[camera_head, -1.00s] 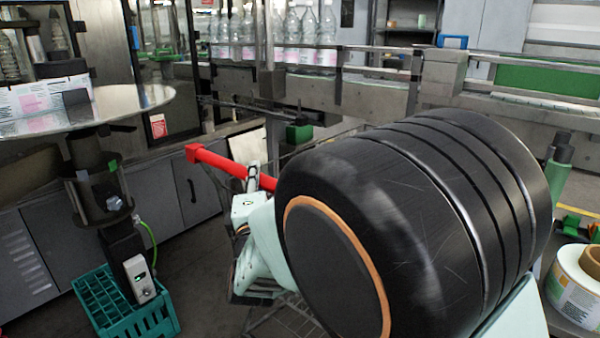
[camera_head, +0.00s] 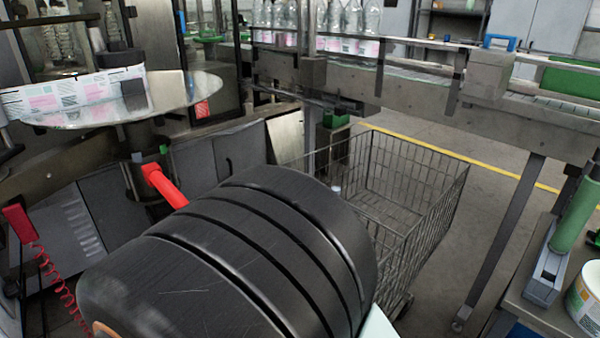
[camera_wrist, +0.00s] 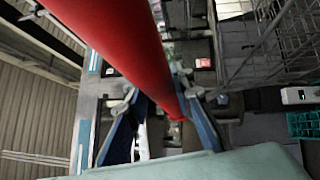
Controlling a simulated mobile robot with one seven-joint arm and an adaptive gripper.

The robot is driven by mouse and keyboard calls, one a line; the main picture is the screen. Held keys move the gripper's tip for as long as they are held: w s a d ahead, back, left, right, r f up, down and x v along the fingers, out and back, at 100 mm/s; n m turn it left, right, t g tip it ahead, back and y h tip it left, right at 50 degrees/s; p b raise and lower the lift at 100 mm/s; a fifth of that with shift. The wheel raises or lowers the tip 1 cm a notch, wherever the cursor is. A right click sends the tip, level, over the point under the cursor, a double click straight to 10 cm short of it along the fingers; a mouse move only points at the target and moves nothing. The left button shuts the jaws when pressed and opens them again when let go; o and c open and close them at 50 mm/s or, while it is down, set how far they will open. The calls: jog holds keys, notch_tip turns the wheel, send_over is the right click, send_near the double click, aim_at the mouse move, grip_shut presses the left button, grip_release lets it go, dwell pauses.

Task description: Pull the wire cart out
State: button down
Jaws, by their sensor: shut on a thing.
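The wire cart (camera_head: 420,215) is a grey mesh basket standing on the floor beside the conveyor. Its near left part is hidden behind my black arm link. A red handle bar (camera_head: 165,187) shows at the left of that link. In the wrist view the red bar (camera_wrist: 125,50) runs slantwise between the two blue-grey fingers of my gripper (camera_wrist: 157,95), which is shut on it. Part of the cart's mesh shows at the upper right of the wrist view. My gripper is hidden behind my arm in the head view.
The conveyor (camera_head: 400,90) with bottles runs behind the cart, and its leg (camera_head: 505,240) stands to the right. A round metal table (camera_head: 110,105) is at the left. A bench (camera_head: 520,310) with a label roll (camera_head: 588,300) is at the right. Open floor shows right of the cart.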

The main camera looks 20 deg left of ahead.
jog(key=shift+s+a+p, duration=0.2)
jog(key=shift+s+a, duration=0.15)
jog(key=shift+s, duration=0.45)
jog(key=shift+s+a+p, duration=0.15)
jog(key=shift+s+a, duration=0.15)
jog(key=shift+s, duration=0.45)
jog(key=shift+s+a+p, duration=0.2)
jog(key=shift+s+a, duration=0.15)
jog(key=shift+s, duration=0.45)
jog(key=c, duration=1.7)
grip_release()
jog(key=shift+o, duration=0.2)
jog(key=v, duration=1.2)
jog(key=shift+w, duration=0.1)
